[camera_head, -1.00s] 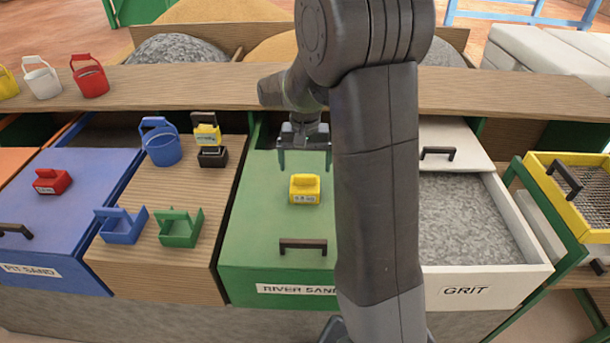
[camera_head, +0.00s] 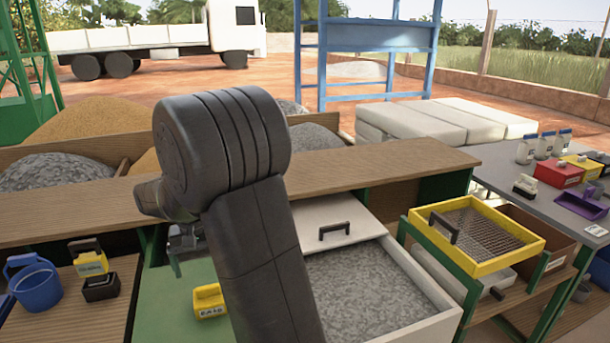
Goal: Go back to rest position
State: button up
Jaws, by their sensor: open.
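My gripper (camera_head: 187,252) shows only in part behind my arm, above the green drawer lid (camera_head: 165,300). Its one visible finger hangs down and holds nothing that I can see; it is open. A yellow block (camera_head: 209,301) with a label sits on the green lid, below and right of the gripper, apart from it. My arm's dark link hides the lid's right side.
A grit drawer (camera_head: 370,280) stands open at right, beside a yellow sieve tray (camera_head: 478,240). A wooden shelf (camera_head: 390,177) runs behind. A grey table (camera_head: 540,205) with bottles is at far right.

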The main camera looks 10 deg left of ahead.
aim_at(207, 287)
notch_tip(207, 287, down, 10)
jog(key=shift+f+b, duration=0.25)
jog(key=shift+b, duration=0.05)
jog(key=shift+r, duration=2.1)
